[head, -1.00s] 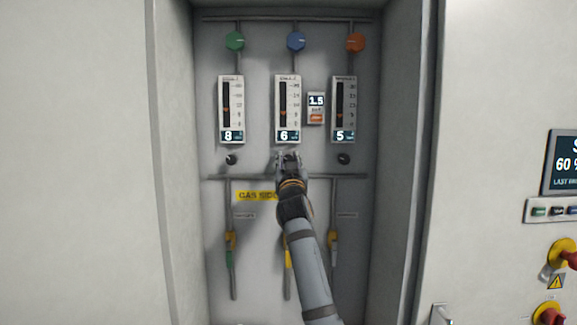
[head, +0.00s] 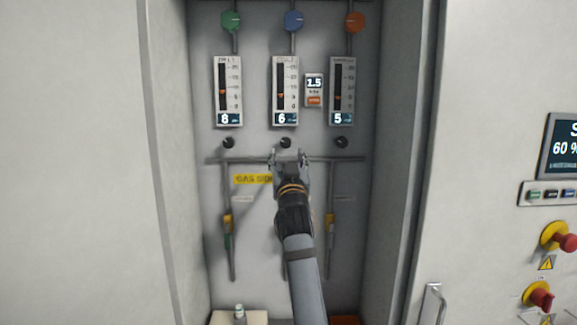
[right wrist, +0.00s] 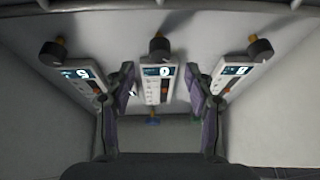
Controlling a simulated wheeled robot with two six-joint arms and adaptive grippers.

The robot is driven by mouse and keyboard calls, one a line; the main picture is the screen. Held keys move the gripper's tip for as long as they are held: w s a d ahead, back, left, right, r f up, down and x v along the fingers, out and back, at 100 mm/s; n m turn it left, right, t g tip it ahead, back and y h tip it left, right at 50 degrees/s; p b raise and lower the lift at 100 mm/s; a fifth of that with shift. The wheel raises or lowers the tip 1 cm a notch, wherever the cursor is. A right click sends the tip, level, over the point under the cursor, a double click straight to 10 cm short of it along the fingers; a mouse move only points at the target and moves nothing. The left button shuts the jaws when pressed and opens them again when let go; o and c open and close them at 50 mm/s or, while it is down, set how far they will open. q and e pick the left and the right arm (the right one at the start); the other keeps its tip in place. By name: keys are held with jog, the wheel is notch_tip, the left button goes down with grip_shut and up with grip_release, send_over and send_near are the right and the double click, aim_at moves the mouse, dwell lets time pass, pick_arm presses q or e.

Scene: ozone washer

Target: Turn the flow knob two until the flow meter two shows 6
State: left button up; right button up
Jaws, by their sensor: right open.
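Flow meter two (head: 285,90) is the middle of three white upright meters, and its display reads 6. Flow knob two (head: 285,143) is the small black knob just below it. My right gripper (head: 288,155) is open and empty, just below the knob in the head view. In the right wrist view the middle meter (right wrist: 158,82) and its black knob (right wrist: 159,46) show between and beyond the open fingers (right wrist: 168,90). The knob appears apart from both fingers. My left gripper is not in view.
The left meter (head: 228,91) reads 8 and the right meter (head: 341,91) reads 5, each with a black knob below. A small 1.5 display (head: 314,90) sits between meters. The recess side walls and a horizontal pipe (head: 240,160) bound the space.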

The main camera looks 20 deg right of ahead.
jog(key=v, duration=0.4)
jog(key=shift+s, duration=0.2)
